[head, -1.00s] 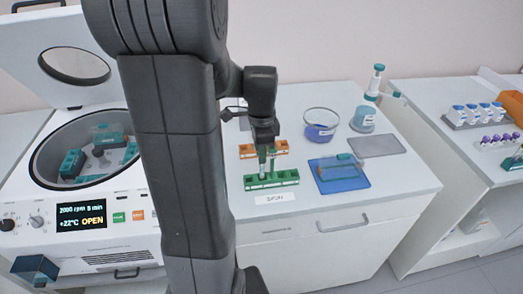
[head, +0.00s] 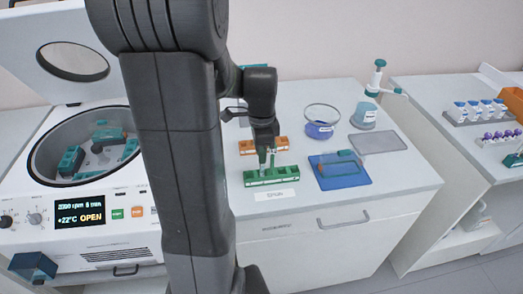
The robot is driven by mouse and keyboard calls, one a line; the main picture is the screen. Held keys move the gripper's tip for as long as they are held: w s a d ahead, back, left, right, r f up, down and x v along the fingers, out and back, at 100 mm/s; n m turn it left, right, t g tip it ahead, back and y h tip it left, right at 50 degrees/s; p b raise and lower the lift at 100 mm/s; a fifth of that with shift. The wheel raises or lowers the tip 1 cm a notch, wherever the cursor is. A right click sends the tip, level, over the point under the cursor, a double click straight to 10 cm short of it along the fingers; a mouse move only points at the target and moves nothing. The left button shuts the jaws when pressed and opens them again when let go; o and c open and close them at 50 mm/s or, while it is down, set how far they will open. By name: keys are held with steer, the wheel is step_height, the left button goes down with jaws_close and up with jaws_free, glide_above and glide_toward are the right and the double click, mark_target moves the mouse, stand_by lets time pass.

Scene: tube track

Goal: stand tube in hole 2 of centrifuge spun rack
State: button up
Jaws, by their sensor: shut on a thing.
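The green spun rack (head: 284,174) stands near the front of the middle bench, behind a white label that seems to read SPUN. My gripper (head: 267,152) is directly above the left part of this rack, pointing down. It is shut on a small pale tube (head: 264,165), which looks upright. The tube's lower end meets the rack in the picture; whether it is inside a hole, and which one, is too small to tell. My arm hides the area left of the rack.
An orange rack (head: 279,145) stands just behind the green one. A blue tray (head: 340,180), a labelled blue bowl (head: 320,130), a grey mat (head: 378,143) and a bottle (head: 364,117) are to the right. The open centrifuge (head: 75,215) is at left.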

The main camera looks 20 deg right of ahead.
steer(key=shift+f, duration=0.1)
steer(key=o, duration=0.8)
step_height(320, 180, up, 14)
steer(key=shift+f+b, duration=0.1)
steer(key=shift+b, duration=0.2)
stand_by(0.7)
